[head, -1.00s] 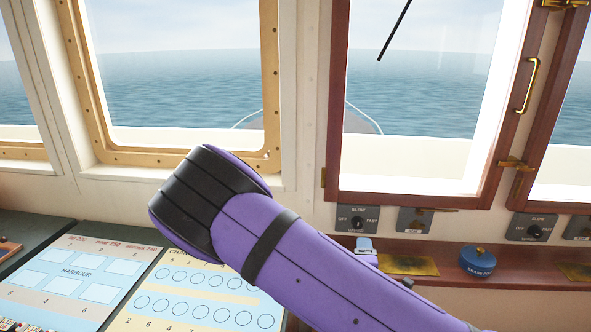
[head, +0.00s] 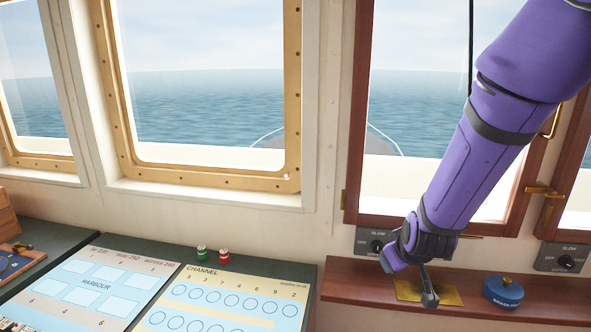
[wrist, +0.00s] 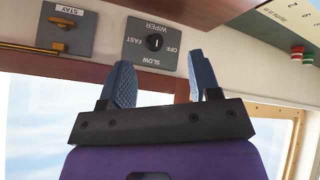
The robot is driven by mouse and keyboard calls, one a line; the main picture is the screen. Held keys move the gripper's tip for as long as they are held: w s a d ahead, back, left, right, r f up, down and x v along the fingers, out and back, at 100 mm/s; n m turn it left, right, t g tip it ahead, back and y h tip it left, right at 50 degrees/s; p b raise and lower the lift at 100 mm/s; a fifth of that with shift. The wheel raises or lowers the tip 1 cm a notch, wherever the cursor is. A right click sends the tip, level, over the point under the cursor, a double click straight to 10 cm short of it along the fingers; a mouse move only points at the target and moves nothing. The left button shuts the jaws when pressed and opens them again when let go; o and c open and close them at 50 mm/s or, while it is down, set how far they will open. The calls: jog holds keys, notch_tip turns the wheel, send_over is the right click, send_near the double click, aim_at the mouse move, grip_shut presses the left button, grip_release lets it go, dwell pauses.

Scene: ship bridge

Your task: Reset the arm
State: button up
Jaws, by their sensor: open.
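My purple arm comes down from the upper right in the head view. That view is upside down, and a wiper knob (wrist: 154,42) appears beyond the gap between the fingers.
A blue tin (head: 503,291) stands on the ledge (head: 345,285) just right of my gripper. Green (head: 201,252) and red (head: 223,256) small items stand on the desk by the channel chart (head: 235,300). Windows (head: 205,90) and a wiper panel (head: 561,257) are behind.

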jog(key=s+d+r+m+g, duration=0.1)
jog(key=s+d+r+m, duration=0.1)
jog(key=s+r, duration=0.9)
jog(key=s+d+r+m+g, duration=0.1)
jog(key=s+d+r, duration=0.4)
jog(key=s+r, duration=0.6)
jog(key=s+m, duration=0.1)
jog(key=s, duration=0.2)
jog(key=shift+r+y, duration=0.2)
jog(key=shift+y, duration=0.1)
